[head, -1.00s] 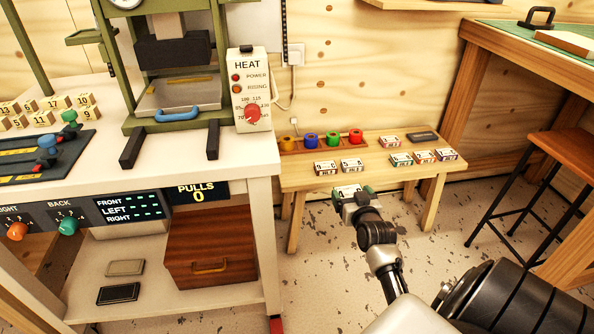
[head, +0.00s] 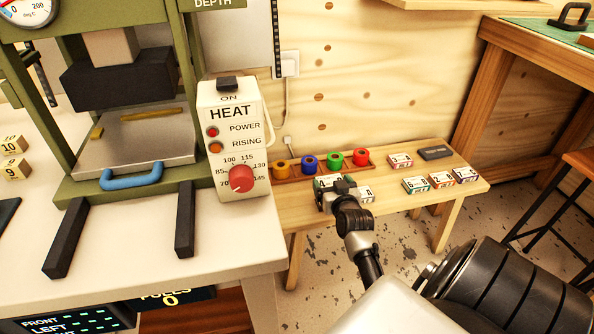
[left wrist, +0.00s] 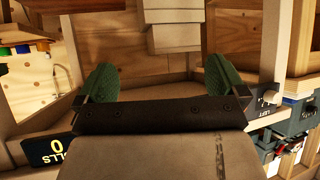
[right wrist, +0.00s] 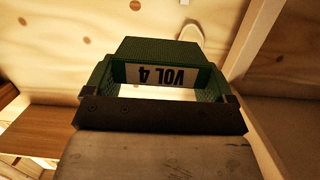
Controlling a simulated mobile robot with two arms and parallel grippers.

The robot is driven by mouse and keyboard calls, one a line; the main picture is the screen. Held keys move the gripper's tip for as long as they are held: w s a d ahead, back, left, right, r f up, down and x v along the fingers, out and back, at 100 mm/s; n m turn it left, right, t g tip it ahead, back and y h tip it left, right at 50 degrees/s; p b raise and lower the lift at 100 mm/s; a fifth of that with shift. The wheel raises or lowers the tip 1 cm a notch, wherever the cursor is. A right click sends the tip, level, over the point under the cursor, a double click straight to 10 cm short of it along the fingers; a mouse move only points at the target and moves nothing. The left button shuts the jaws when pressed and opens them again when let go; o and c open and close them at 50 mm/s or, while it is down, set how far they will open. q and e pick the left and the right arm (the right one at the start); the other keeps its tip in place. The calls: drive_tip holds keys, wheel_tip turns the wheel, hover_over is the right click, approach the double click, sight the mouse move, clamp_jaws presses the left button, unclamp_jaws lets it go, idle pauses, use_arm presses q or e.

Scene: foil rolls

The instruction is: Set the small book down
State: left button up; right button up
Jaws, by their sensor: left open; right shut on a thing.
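The small book (right wrist: 160,48) is dark green with a white "VOL 4" label, upside down in the right wrist view. My right gripper (right wrist: 162,85) is shut on it, with a green finger pad at each side. In the head view my right gripper (head: 330,186) is at the front left of the low wooden bench (head: 300,212), in front of the coloured rolls. Whether the book touches the bench is hidden. My left gripper (left wrist: 157,80) is open and empty in its wrist view; it does not show in the head view.
Small labelled boxes (head: 441,180) and a dark box (head: 436,153) stand on the bench. One white box (head: 365,194) is just right of my gripper. A rack holds yellow, blue, green and red (head: 361,158) rolls. The heat press (head: 130,130) stands left.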

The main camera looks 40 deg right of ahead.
sight(299, 214)
drive_tip(key=w+a+f+b, duration=0.1)
drive_tip(key=w+a+f, duration=0.2)
drive_tip(key=a, duration=0.1)
drive_tip(key=shift+w+f+b, duration=0.3)
drive_tip(key=shift+w+f, duration=0.05)
drive_tip(key=shift+w, duration=0.05)
drive_tip(key=w+a+f, duration=0.1)
drive_tip(key=w+a+f+b, duration=0.1)
drive_tip(key=shift+w+a, duration=0.25)
drive_tip(key=shift+a, duration=0.05)
drive_tip(key=shift+f+b, duration=0.35)
drive_tip(key=shift+f, duration=0.05)
wheel_tip(299, 214, down, 3)
drive_tip(key=shift+r+b, duration=0.1)
drive_tip(key=shift+b, duration=0.65)
use_arm(q)
wheel_tip(299, 214, up, 15)
drive_tip(key=w+d+t+h, duration=0.1)
drive_tip(key=d+t+h, duration=0.2)
drive_tip(key=t, duration=1.1)
drive_tip(key=shift+f+m+h, duration=0.2)
drive_tip(key=shift+m+h, duration=0.1)
drive_tip(key=shift+h, duration=0.5)
use_arm(e)
drive_tip(key=shift+f, duration=0.25)
drive_tip(key=o, duration=0.7)
drive_tip(key=shift+c, duration=0.2)
use_arm(q)
drive_tip(key=shift+s+r, duration=0.1)
